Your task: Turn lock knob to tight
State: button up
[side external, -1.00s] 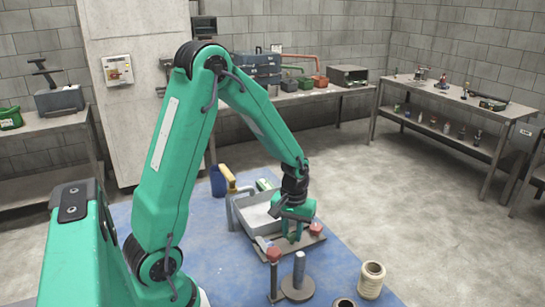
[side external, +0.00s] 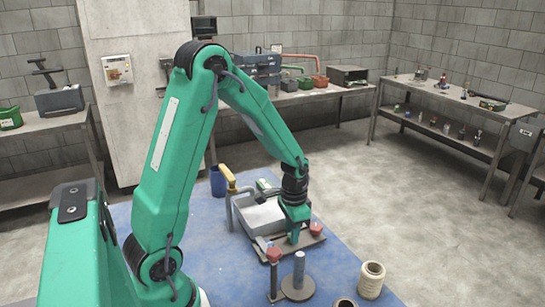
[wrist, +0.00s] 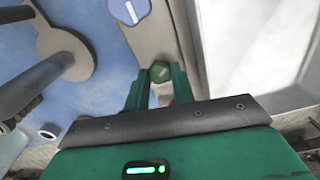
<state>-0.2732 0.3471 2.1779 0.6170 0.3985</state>
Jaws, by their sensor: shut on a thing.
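My gripper (side external: 293,241) points down over a flat grey plate (side external: 316,240) beside the tray. In the wrist view its two green fingers (wrist: 160,82) are shut on a small green six-sided knob (wrist: 160,71), one finger on each side. A faint light mark shows on the knob's top, too small to read. In the side view the fingers hide this knob. A blue six-sided knob (wrist: 129,10) with a white line lies apart from the fingers, at the top of the wrist view. No tight marking can be made out.
A grey tray (side external: 235,216) stands close behind my gripper. Two red-topped pieces (side external: 274,254) (side external: 316,228) flank it. A round base with an upright rod (side external: 299,268) and a spool (side external: 371,280) stand in front. Blue mat (side external: 230,270) is bare at front left.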

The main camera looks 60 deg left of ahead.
jog(key=m, duration=0.3)
jog(key=shift+r+m, duration=0.1)
jog(key=shift+m, duration=2.2)
jog(key=o, duration=1)
jog(key=shift+r, duration=0.1)
jog(key=shift+r, duration=3.8)
